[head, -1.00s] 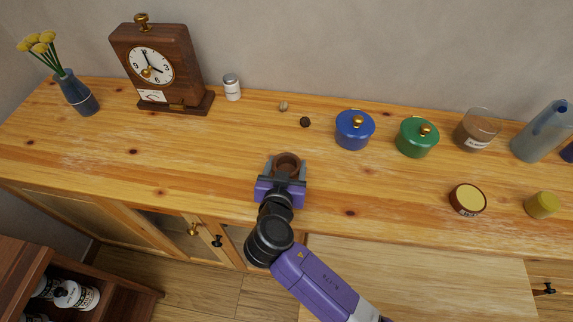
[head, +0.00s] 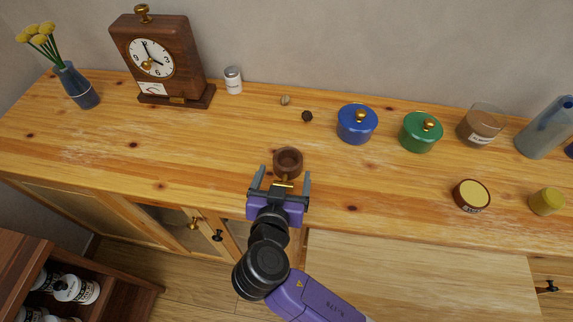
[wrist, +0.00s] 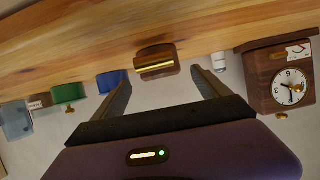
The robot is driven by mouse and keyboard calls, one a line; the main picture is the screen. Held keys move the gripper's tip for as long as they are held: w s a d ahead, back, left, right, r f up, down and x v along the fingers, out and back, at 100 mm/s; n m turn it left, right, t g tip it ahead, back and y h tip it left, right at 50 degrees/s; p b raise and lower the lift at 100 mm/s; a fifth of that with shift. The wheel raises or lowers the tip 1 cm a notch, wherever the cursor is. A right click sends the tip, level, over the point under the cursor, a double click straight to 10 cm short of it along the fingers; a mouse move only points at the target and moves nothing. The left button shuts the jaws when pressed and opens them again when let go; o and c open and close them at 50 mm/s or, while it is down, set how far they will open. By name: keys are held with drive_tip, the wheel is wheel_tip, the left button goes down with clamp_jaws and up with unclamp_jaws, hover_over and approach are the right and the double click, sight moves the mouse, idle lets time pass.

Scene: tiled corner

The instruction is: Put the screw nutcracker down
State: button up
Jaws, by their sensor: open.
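The screw nutcracker (head: 288,161) is a small round brown wooden cup with a brass screw on its near side. It stands on the wooden counter (head: 220,150) near the front middle. In the wrist view the nutcracker (wrist: 155,62) shows just past the fingertips, with its brass part facing me. My gripper (head: 281,178) is open, just in front of the nutcracker on the near side, its two grey fingers spread wide. In the wrist view the fingers of my gripper (wrist: 160,78) have nothing between them.
Behind the nutcracker lie two nuts, a pale one (head: 285,100) and a dark one (head: 307,116). A blue lidded pot (head: 356,126) and a green one (head: 419,134) stand to the right. A wooden clock (head: 160,55) stands back left. The counter left of the nutcracker is clear.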

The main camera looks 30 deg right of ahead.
drive_tip(key=v, duration=0.4)
drive_tip(key=shift+s+a+r, duration=0.2)
drive_tip(key=shift+s, duration=0.1)
drive_tip(key=shift+w+a+r+n, duration=0.1)
drive_tip(key=shift+w+a+n, duration=0.15)
drive_tip(key=shift+n, duration=0.25)
drive_tip(key=a+n+t+y, duration=0.1)
drive_tip(key=a, duration=0.1)
drive_tip(key=w+a+n+t+y, duration=0.1)
drive_tip(key=a+n+y, duration=0.1)
drive_tip(key=w+a+r+n+y, duration=0.1)
drive_tip(key=a+n+y, duration=0.1)
drive_tip(key=shift+w+a+t, duration=0.25)
drive_tip(key=shift+a+t, duration=0.1)
drive_tip(key=shift+t, duration=0.05)
drive_tip(key=s+d+r+y, duration=0.1)
drive_tip(key=s+d, duration=0.3)
drive_tip(key=s, duration=0.5)
drive_tip(key=s+d+r+n+y, duration=0.1)
drive_tip(key=s+d, duration=0.4)
drive_tip(key=s, duration=0.5)
drive_tip(key=s+d+r+t+y, duration=0.1)
drive_tip(key=s+d, duration=0.3)
drive_tip(key=s, duration=0.5)
drive_tip(key=shift+s+d+r, duration=0.3)
drive_tip(key=shift+s+r, duration=0.05)
drive_tip(key=shift+r, duration=0.05)
